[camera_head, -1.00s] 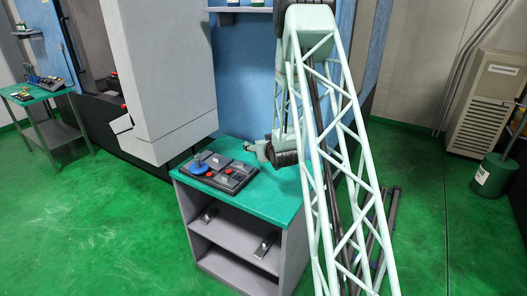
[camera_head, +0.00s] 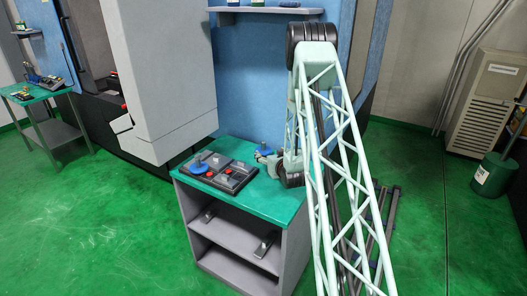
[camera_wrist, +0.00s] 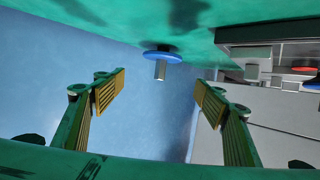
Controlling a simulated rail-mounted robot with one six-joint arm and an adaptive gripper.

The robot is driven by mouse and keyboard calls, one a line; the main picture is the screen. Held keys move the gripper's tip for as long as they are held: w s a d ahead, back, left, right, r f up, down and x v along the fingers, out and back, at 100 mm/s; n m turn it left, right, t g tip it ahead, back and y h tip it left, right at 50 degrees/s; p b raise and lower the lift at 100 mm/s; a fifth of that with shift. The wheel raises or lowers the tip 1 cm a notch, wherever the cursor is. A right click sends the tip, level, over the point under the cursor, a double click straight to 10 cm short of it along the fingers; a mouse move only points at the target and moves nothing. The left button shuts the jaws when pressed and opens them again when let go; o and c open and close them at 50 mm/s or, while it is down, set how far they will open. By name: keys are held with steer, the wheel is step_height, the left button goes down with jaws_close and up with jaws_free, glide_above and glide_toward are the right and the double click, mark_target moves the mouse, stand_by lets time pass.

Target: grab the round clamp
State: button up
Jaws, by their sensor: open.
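A round blue disc with a grey square stem, which looks like the round clamp (camera_wrist: 161,57), is on the green tabletop in the wrist view, where the scene appears upside down. It lies beyond my gripper (camera_wrist: 160,98), roughly centred between the two spread fingers and touching neither. In the head view this blue piece (camera_head: 264,149) shows near the back of the table, just beyond my gripper (camera_head: 265,156), which is partly hidden by its size and my arm. My gripper is open and empty.
The green-topped cabinet (camera_head: 262,207) carries a dark tray (camera_head: 231,179) left of my gripper, with red pieces and another blue disc (camera_head: 198,168). The tray (camera_wrist: 270,32) is at right in the wrist view. A grey machine housing (camera_head: 160,75) stands close on the left.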

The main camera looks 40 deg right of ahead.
mark_target(264, 148)
steer(key=shift+x, duration=4.3)
steer(key=shift+x, duration=2.6)
steer(key=shift+a+f, duration=0.1)
steer(key=shift+a, duration=0.05)
